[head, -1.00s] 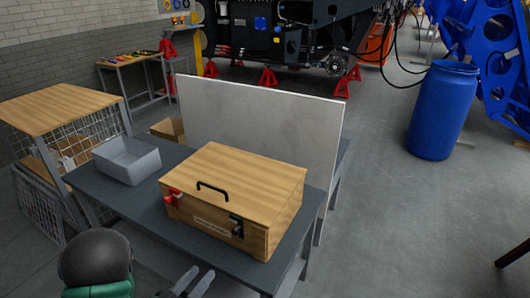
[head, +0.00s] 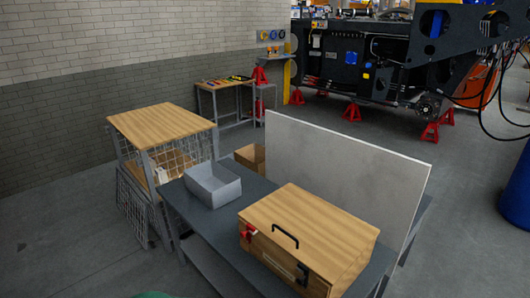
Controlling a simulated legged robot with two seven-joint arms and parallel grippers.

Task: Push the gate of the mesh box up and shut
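The mesh box (head: 196,152) stands at the left, with wire-mesh sides, a grey frame and a wooden top (head: 160,128). Its gate (head: 131,207), a grey mesh panel, hangs down low at the front left side. The opening above the gate shows brown cartons (head: 172,167) and a small white item inside. The gate's lower edge is close to the floor. Neither of my grippers is in view. Only a sliver of a green part of my arm shows at the bottom edge, well below and apart from the gate.
A dark table (head: 215,220) stands right of the mesh box, carrying a grey bin (head: 213,186) and a wooden case (head: 310,238) with a black handle. A white panel (head: 345,170) stands behind it. The floor (head: 70,235) left of the gate is clear.

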